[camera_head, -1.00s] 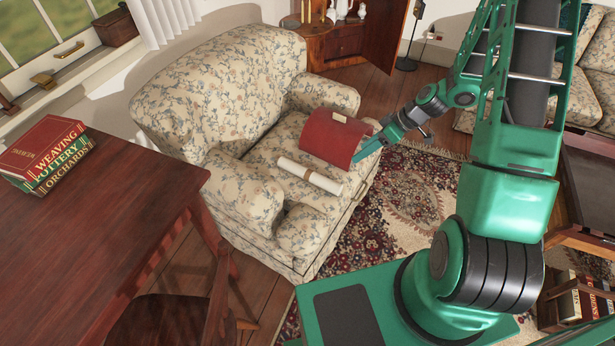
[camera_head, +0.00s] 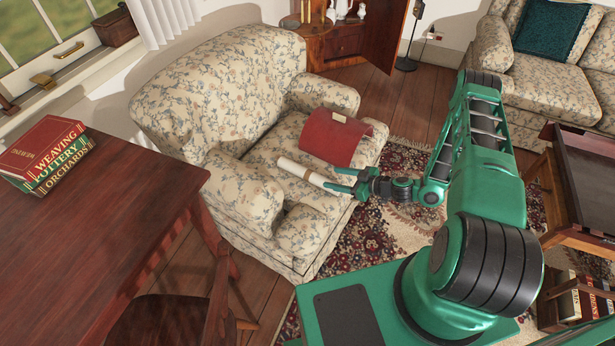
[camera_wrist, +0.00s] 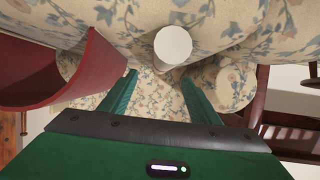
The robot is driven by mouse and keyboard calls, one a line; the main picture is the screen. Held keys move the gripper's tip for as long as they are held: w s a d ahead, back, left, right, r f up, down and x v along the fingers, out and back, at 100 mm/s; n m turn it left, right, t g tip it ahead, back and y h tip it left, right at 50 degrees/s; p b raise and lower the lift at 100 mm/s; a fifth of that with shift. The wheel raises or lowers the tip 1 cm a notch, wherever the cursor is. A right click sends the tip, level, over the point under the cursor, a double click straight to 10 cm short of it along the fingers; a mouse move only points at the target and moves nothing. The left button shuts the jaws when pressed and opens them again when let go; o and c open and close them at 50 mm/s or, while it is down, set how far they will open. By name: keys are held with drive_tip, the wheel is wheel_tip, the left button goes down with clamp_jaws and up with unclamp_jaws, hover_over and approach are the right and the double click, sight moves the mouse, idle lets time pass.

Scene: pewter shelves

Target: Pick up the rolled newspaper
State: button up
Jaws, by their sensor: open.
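The rolled newspaper (camera_head: 300,171) is a white roll with a brown band, lying on the seat of the floral armchair (camera_head: 225,90). In the wrist view its round white end (camera_wrist: 173,45) faces the camera, above and between the two fingers. My gripper (camera_head: 341,180) is open, with its green fingertips at the right end of the roll in the head view. In the wrist view the fingers (camera_wrist: 158,90) are spread apart with nothing held between them. Whether a finger touches the roll I cannot tell.
A red curved folder-like object (camera_head: 335,136) lies on the seat just behind the roll, and it also shows close to the left finger in the wrist view (camera_wrist: 60,75). The chair's near armrest (camera_head: 240,190) rises left of the roll. A wooden table (camera_head: 100,220) stands at left.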

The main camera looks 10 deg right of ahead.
sight(318, 176)
drive_tip(key=x, duration=0.5)
drive_tip(key=shift+w+a+f, duration=0.15)
drive_tip(key=shift+a+f, duration=0.05)
drive_tip(key=x, duration=0.4)
drive_tip(key=shift+s+a, duration=0.15)
drive_tip(key=shift+s, duration=0.05)
drive_tip(key=shift+w+a+f, duration=0.2)
drive_tip(key=shift+w+a, duration=0.2)
drive_tip(key=shift+w, duration=0.05)
drive_tip(key=shift+c, duration=0.6)
drive_tip(key=c, duration=1.1)
drive_tip(key=shift+r, duration=0.1)
drive_tip(key=shift+c, duration=0.2)
